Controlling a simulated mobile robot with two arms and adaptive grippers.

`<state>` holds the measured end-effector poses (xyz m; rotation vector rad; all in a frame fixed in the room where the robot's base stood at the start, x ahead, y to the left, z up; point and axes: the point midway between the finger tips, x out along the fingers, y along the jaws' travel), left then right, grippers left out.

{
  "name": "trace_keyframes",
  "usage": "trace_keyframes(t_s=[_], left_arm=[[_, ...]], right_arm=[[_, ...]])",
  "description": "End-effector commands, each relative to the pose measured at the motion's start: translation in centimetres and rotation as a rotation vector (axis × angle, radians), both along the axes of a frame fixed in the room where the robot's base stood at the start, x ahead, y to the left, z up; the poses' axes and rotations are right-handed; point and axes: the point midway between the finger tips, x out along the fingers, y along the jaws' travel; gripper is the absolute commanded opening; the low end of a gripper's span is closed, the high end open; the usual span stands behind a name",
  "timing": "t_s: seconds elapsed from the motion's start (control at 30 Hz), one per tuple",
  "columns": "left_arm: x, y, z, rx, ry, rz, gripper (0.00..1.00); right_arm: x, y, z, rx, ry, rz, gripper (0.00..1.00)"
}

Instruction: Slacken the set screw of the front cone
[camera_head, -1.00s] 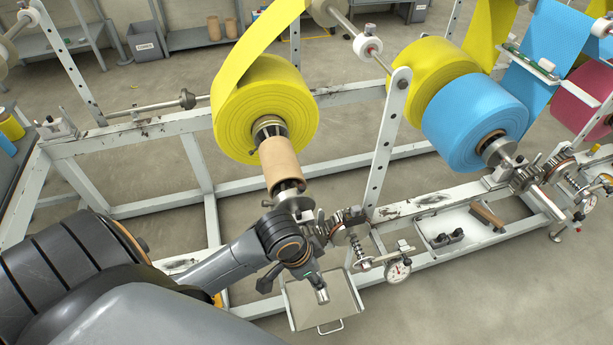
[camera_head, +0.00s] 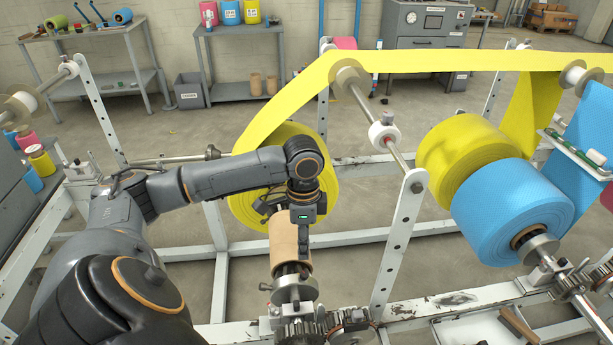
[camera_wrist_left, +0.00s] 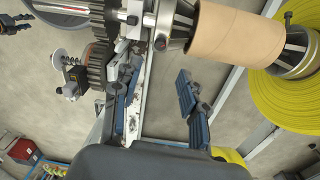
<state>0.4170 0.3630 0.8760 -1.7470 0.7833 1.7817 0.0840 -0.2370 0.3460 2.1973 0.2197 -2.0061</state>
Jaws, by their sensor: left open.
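The front cone (camera_head: 291,270) is a metal, ribbed cone seated in the near end of a brown cardboard core (camera_head: 283,240) on the spindle. A round metal collar (camera_head: 295,290) sits just in front of it, with a small dark knob (camera_head: 265,287) at its left. In the left wrist view the cone (camera_wrist_left: 181,24) shows at the top with a dark screw head (camera_wrist_left: 160,42) beside it. My left gripper (camera_head: 303,245) points down over the core, apart from the screw. Its two fingers (camera_wrist_left: 160,98) are spread and empty in the wrist view. My right gripper is out of view.
A yellow roll (camera_head: 250,205) sits behind the core, its web running up over a guide roller (camera_head: 352,78). Gears (camera_head: 305,330) lie in front of the collar. A perforated upright (camera_head: 400,235) stands to the right, with a blue roll (camera_head: 510,210) beyond.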

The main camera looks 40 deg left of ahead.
Motion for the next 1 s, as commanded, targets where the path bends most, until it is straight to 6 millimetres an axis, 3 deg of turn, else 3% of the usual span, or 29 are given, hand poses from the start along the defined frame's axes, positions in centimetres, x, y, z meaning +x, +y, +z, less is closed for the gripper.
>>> trace_keyframes(t_s=[0.17,0.5,0.7,0.97,1.0], left_arm=[[-0.2,-0.2,-4.1,-0.001,0.004,0.002,0.43],[-0.3,-0.3,-9.9,-0.001,0.001,0.002,0.43],[-0.4,-0.4,-11.1,0.0,-0.001,0.001,0.43],[-0.3,-0.4,-11.1,0.0,-0.001,0.001,0.43],[-0.3,-0.4,-11.1,0.0,-0.001,0.001,0.34]], right_arm=[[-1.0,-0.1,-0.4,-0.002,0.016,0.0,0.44],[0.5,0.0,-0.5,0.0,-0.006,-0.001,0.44],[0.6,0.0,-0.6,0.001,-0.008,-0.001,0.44],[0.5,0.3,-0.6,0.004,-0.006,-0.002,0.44],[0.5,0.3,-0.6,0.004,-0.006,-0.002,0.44]])
